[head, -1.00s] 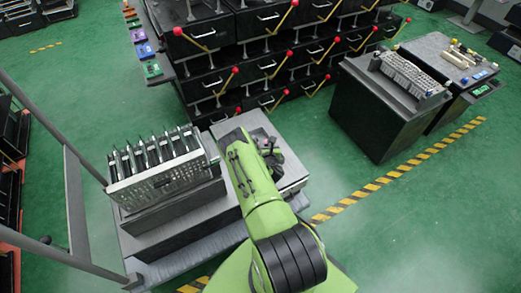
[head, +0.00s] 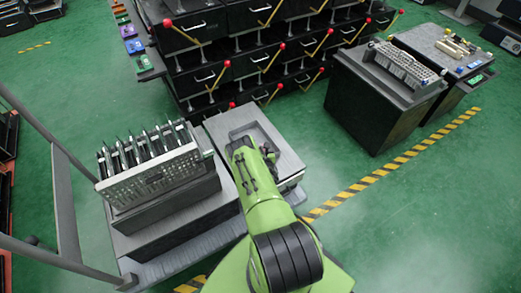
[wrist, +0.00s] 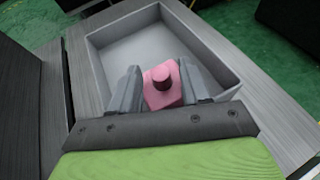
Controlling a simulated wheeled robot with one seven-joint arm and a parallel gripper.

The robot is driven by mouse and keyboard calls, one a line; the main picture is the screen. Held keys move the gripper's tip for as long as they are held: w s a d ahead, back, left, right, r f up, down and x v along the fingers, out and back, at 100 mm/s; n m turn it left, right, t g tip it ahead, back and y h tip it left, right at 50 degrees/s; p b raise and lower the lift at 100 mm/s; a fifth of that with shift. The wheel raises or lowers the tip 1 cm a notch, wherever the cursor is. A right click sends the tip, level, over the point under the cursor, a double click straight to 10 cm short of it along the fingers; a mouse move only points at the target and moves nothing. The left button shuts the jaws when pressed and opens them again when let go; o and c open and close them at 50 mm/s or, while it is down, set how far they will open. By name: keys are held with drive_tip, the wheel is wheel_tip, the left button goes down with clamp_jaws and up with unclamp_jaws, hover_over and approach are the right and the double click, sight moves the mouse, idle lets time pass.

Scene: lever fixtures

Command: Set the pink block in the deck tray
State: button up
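The pink block (wrist: 162,88), with a round knob on top, sits between the two fingers of my gripper (wrist: 162,90) in the wrist view. The fingers press on its two sides, so my gripper is shut on it. The deck tray (wrist: 118,58) is a shallow grey recess with a raised rim; the block shows over its near part. I cannot tell whether the block touches the tray floor. In the head view the tray (head: 236,122) is partly covered by my green arm, and the block is hidden there.
A rack (head: 155,172) with several upright plates stands left of the tray on the same deck. Black drawers with red-knobbed levers (head: 230,70) stand behind. A dark bench (head: 380,100) is at the right. Green floor with a striped line (head: 400,165) is clear.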

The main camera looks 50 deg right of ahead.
drive_tip(key=shift+r, duration=0.1)
drive_tip(key=p+v, duration=0.6)
drive_tip(key=v, duration=0.6)
drive_tip(key=w+d+r+m+g+h, duration=0.1)
drive_tip(key=w+d+r+m, duration=0.1)
drive_tip(key=w+r+m, duration=0.6)
drive_tip(key=w+d+r+m+g, duration=0.15)
drive_tip(key=w+r, duration=0.25)
drive_tip(key=r, duration=0.7)
drive_tip(key=w+a+r+m+y, duration=0.1)
drive_tip(key=a+r+m, duration=0.25)
drive_tip(key=r, duration=0.45)
drive_tip(key=w+a+r+m+y, duration=0.1)
drive_tip(key=a+r+m, duration=0.25)
drive_tip(key=r, duration=0.35)
drive_tip(key=s+a+r+m+y, duration=0.4)
drive_tip(key=s+a+r+m, duration=0.45)
drive_tip(key=a+r, duration=0.65)
drive_tip(key=s+a+m+g+y, duration=0.1)
drive_tip(key=s+a, duration=0.4)
drive_tip(key=s, duration=0.5)
drive_tip(key=s+a+r+m+g+y, duration=0.1)
drive_tip(key=s+a+m+y, duration=0.1)
drive_tip(key=s+a, duration=0.4)
drive_tip(key=s, duration=0.4)
drive_tip(key=shift+a+r+y, duration=0.2)
drive_tip(key=shift+r+y, duration=0.1)
